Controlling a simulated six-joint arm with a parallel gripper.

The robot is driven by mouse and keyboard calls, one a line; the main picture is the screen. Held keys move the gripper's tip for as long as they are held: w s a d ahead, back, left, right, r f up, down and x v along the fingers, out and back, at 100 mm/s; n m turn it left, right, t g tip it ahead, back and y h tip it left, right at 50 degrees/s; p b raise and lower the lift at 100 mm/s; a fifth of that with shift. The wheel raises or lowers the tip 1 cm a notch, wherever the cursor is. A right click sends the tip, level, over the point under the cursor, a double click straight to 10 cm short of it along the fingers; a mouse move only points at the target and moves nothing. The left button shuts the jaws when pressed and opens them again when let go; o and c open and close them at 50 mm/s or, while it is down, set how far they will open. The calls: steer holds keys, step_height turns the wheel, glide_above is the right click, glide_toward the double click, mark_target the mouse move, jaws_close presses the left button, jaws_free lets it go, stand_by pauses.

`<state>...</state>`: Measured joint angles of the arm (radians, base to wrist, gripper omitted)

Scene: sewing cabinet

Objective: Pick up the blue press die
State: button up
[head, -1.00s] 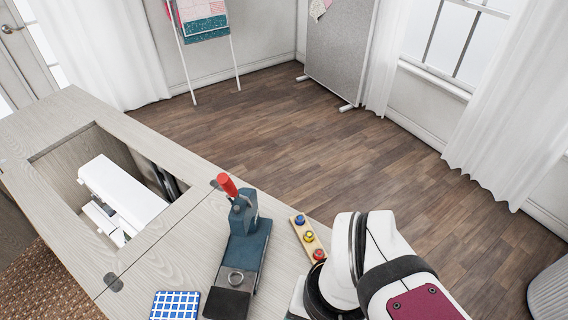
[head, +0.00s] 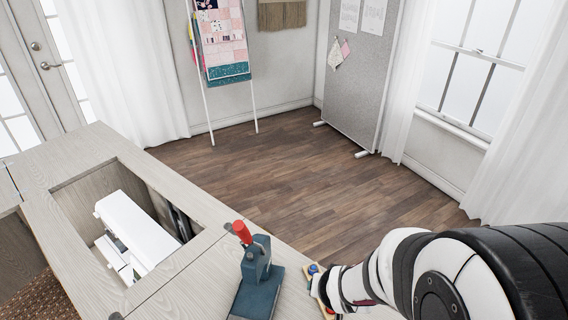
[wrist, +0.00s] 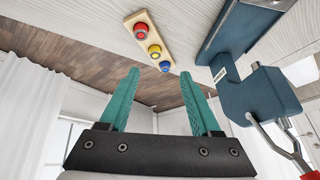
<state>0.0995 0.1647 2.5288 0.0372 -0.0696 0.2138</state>
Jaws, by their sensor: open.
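The blue press die (wrist: 165,66) sits at the end of a small wooden holder (wrist: 146,30), beside a yellow die (wrist: 154,49) and a red die (wrist: 140,28) in the wrist view. In the head view the blue die (head: 313,268) shows at the far end of the holder, which my arm partly covers. My gripper (wrist: 166,82) has two teal fingers, open wide with nothing between them. The holder with the dies appears beyond the fingertips, apart from them. In the head view my gripper's fingers are hidden.
A blue hand press (head: 262,275) with a red-tipped lever (head: 242,231) stands beside the holder; it looms close on the right in the wrist view (wrist: 258,95). A white sewing machine (head: 135,230) sits in the cabinet's recess (head: 90,180).

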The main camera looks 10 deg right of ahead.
mark_target(313, 266)
steer(key=w+f+t, duration=0.1)
steer(key=w+f, duration=0.1)
steer(key=w+d+f+n+t, duration=0.1)
steer(key=w, duration=0.1)
steer(key=w+f+t, duration=0.1)
steer(key=f, duration=0.1)
steer(key=shift+w+d+f, duration=0.35)
steer(key=shift+w+d, duration=0.05)
steer(key=t, duration=0.1)
steer(key=f+n+t, duration=0.1)
steer(key=w+f+n, duration=0.1)
steer(key=shift+a+f+t, duration=0.2)
steer(key=shift+a+t, duration=0.1)
steer(key=shift+t, duration=0.1)
steer(key=shift+a+f, duration=0.15)
steer(key=shift+n+t+y, duration=0.3)
steer(key=x, duration=0.5)
steer(key=shift+a, duration=0.15)
jaws_close()
